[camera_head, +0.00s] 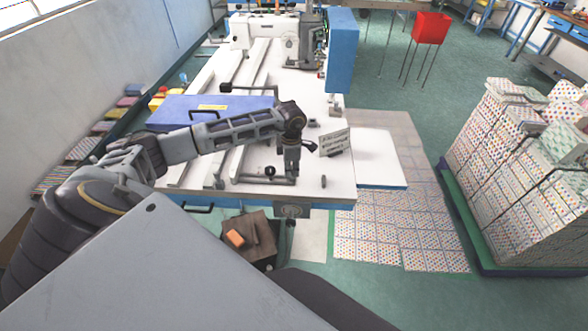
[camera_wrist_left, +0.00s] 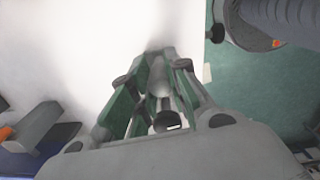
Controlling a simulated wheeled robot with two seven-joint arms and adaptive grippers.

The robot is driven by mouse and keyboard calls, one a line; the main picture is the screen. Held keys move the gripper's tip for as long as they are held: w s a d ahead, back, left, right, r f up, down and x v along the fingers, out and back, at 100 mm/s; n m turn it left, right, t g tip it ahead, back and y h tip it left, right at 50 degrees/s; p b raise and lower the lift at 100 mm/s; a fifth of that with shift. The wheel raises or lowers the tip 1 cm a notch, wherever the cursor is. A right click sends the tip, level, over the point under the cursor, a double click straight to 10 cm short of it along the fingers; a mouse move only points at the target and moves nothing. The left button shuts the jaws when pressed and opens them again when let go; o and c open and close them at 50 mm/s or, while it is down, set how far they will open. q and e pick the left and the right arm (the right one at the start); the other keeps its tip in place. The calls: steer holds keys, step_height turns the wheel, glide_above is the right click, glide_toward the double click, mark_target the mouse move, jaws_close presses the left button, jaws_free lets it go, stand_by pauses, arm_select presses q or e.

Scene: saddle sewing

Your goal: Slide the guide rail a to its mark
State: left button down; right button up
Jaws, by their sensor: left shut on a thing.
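The guide rail a looks to be the grey metal bar (camera_head: 262,180) with a black knob, lying near the front edge of the white sewing table (camera_head: 370,160). My left gripper (camera_head: 291,174) points down at the right end of this bar. In the left wrist view my left gripper (camera_wrist_left: 160,92) is shut on a pale upright piece with a black round end (camera_wrist_left: 166,121), which seems to be part of the rail. The fingers hide much of the contact. I cannot make out the rail's mark. My right gripper is not in view.
A small sign (camera_head: 334,142) stands right of the gripper, and a small dark peg (camera_head: 323,181) near the front edge. Long pale rails (camera_head: 243,75) run back along the table.

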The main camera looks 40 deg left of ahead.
arm_select(q)
steer(key=shift+a, duration=0.1)
steer(key=c, duration=1.3)
jaws_free()
steer(key=shift+r, duration=6.05)
